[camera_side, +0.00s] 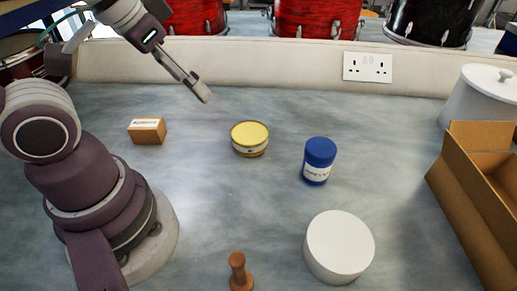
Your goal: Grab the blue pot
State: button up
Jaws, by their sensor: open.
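The blue pot (319,161) is a small upright jar with a blue lid and a white label, standing on the grey bench right of the middle. My gripper (204,94) is at the upper left, above the bench, well to the left of the blue pot and apart from it. It is open and nothing shows in it. Its fingers are seen nearly edge-on, so the gap between them is hidden.
A yellow-lidded tin (250,138) stands between my gripper and the blue pot. A small cardboard box (147,130), a white cylinder (339,247), a brown wooden peg (239,273), an open carton (462,200) and a white lidded pot (478,98) surround the clear bench middle.

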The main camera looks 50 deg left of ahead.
jog(key=o, duration=0.3)
jog(key=m+g+h, duration=0.2)
jog(key=m, duration=0.4)
send_near(316, 146)
jog(key=shift+m+h, duration=0.4)
jog(key=shift+m, duration=0.3)
jog(key=x, duration=1.3)
jog(key=shift+a, duration=0.35)
